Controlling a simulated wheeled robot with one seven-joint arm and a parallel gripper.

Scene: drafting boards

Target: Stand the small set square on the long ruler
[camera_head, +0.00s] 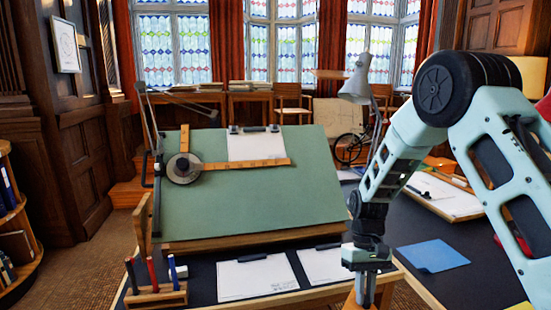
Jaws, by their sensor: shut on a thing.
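A long wooden ruler (245,163) lies across the upper part of the green tilted drafting board (250,205). It runs right from a round dark protractor head (183,168), and a shorter wooden ruler (185,138) stands up from that head. My gripper (365,290) points down at the lower edge of the picture, to the right of and well below the long ruler, apart from it. It is shut on a tan wooden piece (351,301), of which little shows. Its outline is mostly hidden, so I cannot confirm that it is the small set square.
Two clipboards with white paper (257,277) (322,265) lie in front of the board. A pen rack (155,294) stands at front left. A blue sheet (433,256) lies on the dark table at right. A grey lamp (358,83) rises behind.

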